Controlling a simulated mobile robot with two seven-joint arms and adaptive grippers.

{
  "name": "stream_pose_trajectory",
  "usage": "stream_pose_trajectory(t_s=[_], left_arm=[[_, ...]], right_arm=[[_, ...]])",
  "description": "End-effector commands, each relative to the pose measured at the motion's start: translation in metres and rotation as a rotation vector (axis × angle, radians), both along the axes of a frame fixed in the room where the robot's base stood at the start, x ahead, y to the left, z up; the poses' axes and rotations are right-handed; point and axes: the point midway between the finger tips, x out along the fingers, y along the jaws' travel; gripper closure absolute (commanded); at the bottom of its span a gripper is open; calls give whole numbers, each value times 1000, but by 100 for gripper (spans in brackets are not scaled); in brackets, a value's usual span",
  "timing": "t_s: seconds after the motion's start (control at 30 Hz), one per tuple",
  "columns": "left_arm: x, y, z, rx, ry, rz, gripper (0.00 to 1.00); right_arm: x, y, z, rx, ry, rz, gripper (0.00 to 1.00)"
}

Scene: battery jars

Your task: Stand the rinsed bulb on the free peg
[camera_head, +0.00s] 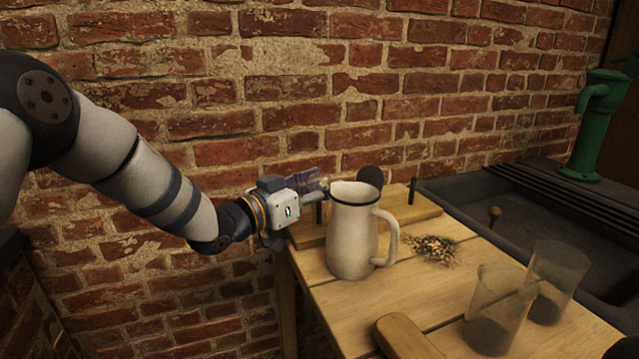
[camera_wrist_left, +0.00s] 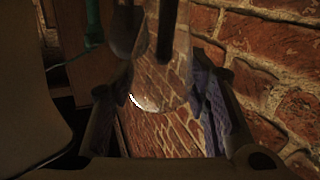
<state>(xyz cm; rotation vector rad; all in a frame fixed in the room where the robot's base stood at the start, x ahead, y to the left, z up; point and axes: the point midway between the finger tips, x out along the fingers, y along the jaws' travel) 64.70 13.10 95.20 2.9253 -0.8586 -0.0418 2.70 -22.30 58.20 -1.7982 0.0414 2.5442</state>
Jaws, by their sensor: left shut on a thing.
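My left gripper (camera_head: 316,184) is beside the wall, above the left end of the wooden peg rack (camera_head: 424,210). In the left wrist view its fingers (camera_wrist_left: 160,112) are shut on a clear glass bulb (camera_wrist_left: 158,85), whose rounded end points toward the camera. In the head view the bulb is too small and clear to make out well. A dark peg (camera_head: 413,190) stands bare at the rack's right end. Another dark peg (camera_head: 319,213) shows below the gripper. A dark round thing (camera_head: 370,177) shows between them, partly hidden by the jug. My right gripper is not in view.
A cream enamel jug (camera_head: 352,235) stands close in front of the rack. Seeds (camera_head: 432,248) lie right of it. Two glass jars (camera_head: 495,310) (camera_head: 558,280) and a wooden piece (camera_head: 405,340) are in front. A dark sink (camera_head: 540,220) with a green pump (camera_head: 597,125) is at right.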

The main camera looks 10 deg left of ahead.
Motion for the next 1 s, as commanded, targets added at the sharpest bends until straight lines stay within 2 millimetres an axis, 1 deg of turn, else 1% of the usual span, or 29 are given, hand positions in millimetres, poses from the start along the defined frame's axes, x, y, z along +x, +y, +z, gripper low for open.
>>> stream_pose_trajectory(t_s=[0.23, 0.27, 0.3, 0.37, 0.63, 0.73, 0.77, 0.87, 1.0], left_arm=[[0, 0, 0, 0, 0, 0, 73], [0, 0, 0, 0, 0, 0, 55], [0, 0, 0, 0, 0, 0, 46], [0, 0, 0, 0, 0, 0, 34], [0, 0, 0, 1, 1, 0, 34], [-6, 5, 0, 0, 2, 2, 34], [-11, 9, 0, -1, 4, 3, 34], [-32, 22, 0, -3, 3, 3, 34], [-65, 43, 1, -4, 2, 3, 34]], right_arm=[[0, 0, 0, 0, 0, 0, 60], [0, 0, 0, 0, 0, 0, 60], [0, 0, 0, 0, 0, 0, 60], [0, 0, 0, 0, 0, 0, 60], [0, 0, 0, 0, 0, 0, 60], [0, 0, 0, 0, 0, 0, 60], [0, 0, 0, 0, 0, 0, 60], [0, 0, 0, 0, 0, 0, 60], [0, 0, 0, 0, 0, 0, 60]])
